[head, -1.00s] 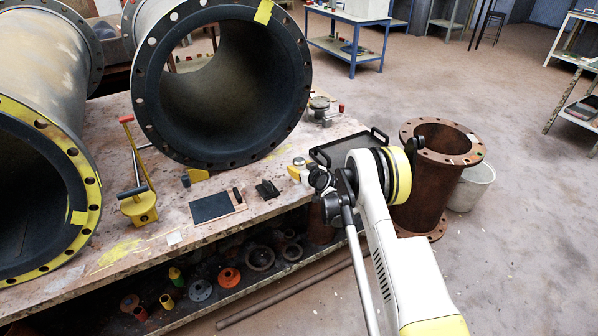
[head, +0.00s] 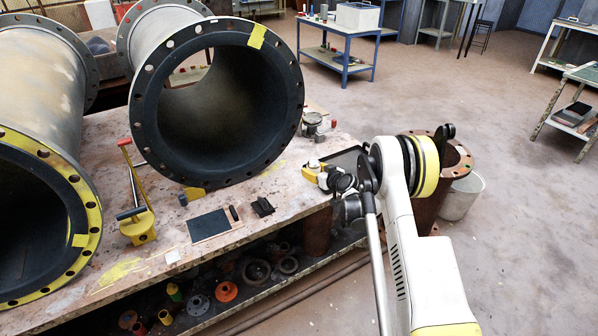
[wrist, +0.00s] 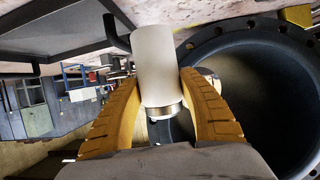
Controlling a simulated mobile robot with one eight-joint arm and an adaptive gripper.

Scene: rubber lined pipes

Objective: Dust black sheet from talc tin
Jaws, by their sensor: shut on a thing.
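My gripper (wrist: 160,85) has two yellow fingers shut on a pale cylindrical tin (wrist: 158,60) with a metal band at its lower end in the wrist view. In the head view, the yellow fingers of my gripper (head: 313,173) show small above the right part of the bench, with a bit of the pale tin (head: 314,163) between them. My arm hides part of this. The black sheet (head: 208,224) lies flat on the bench near its front edge, left of and apart from my gripper.
A large flanged pipe (head: 145,120) with black lining stands behind the sheet; another with a yellow flange (head: 82,190) is at left. A yellow hand tool (head: 137,226) and a small black block (head: 262,207) flank the sheet. A black tray (head: 350,157) is partly behind my arm.

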